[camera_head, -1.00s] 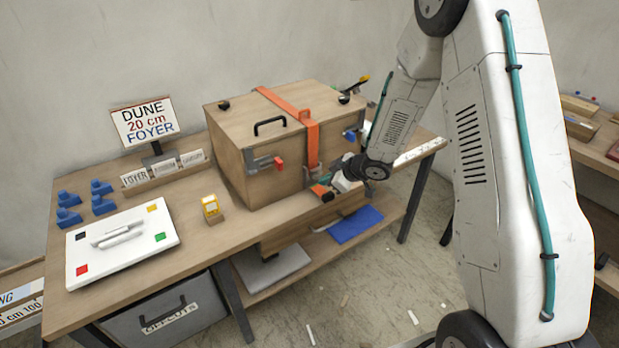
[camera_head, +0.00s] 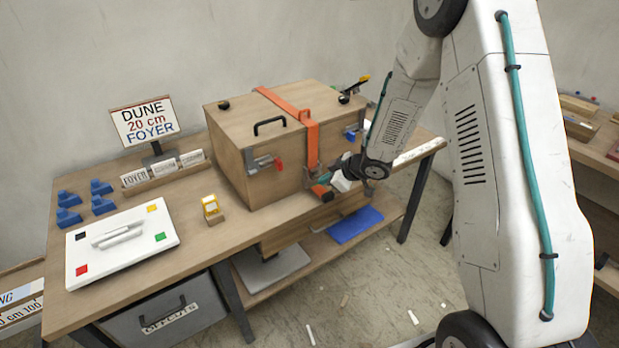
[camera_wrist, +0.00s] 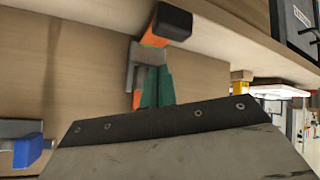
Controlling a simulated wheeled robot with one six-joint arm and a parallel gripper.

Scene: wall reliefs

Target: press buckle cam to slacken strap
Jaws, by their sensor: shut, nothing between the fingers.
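A wooden box (camera_head: 272,150) stands on the bench with an orange strap (camera_head: 312,143) over its lid and down its front. A grey buckle (camera_wrist: 134,66) sits on the strap low on the front face. An orange lever with a black end (camera_wrist: 172,22) sticks out at the buckle; it also shows in the head view (camera_head: 320,190). My gripper (camera_wrist: 157,88) is shut and empty, its teal fingertips right at the buckle and lever. Whether they touch is unclear. In the head view my gripper (camera_head: 325,179) is small and partly hidden by my wrist.
Latches with red (camera_head: 279,163) and blue (camera_head: 350,135) handles flank the strap. A yellow block (camera_head: 211,208), a white panel (camera_head: 122,245) and blue pieces (camera_head: 68,216) lie to the left. A sign (camera_head: 145,120) stands behind. The bench's front edge is close below the buckle.

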